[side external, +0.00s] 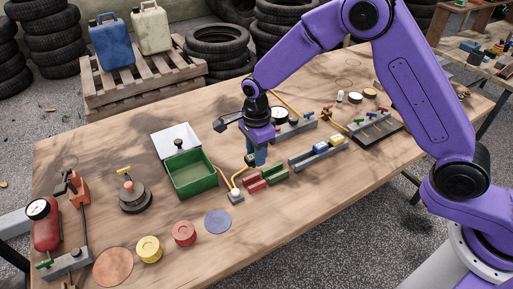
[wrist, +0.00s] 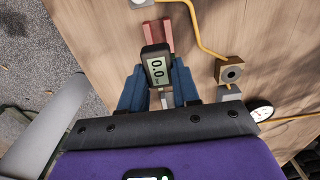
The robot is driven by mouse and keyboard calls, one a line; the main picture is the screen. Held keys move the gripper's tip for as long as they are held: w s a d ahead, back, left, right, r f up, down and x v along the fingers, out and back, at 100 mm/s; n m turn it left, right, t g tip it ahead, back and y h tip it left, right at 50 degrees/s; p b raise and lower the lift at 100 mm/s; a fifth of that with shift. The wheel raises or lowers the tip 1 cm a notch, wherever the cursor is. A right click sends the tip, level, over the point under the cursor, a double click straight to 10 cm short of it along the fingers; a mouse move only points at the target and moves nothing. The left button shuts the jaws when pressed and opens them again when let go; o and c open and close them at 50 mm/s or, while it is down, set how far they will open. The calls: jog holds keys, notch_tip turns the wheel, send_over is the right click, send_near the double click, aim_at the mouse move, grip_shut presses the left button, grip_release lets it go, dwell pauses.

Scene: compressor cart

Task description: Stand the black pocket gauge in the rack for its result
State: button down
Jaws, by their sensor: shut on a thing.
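The black pocket gauge (wrist: 157,66) is between the blue fingers of my gripper (wrist: 160,92) in the wrist view, its screen facing the camera and reading 0.0. In the side view my gripper (side external: 257,158) points down above the table, just behind the red and green racks; I cannot make out the gauge there. The red rack (side external: 256,183) and the green rack (side external: 275,174) stand side by side. Two red bars (wrist: 150,34) show beyond the gauge in the wrist view. A grey rack (side external: 305,162) to the right holds a blue gauge (side external: 320,147) and a yellow gauge (side external: 337,140).
A green open box (side external: 191,182) stands left of my gripper. A yellow hose (side external: 229,180) runs to a small grey block (side external: 236,197) by the red rack. A grey manifold with a round dial (side external: 280,115) is behind. The table's front right is clear.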

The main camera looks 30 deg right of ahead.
jog(key=shift+f, duration=2.25)
jog(key=shift+f, duration=1.5)
jog(key=c, duration=0.7)
grip_release()
jog(key=shift+f, duration=0.1)
jog(key=shift+c, duration=0.2)
notch_tip(320, 180, up, 18)
jog(key=shift+f, duration=0.25)
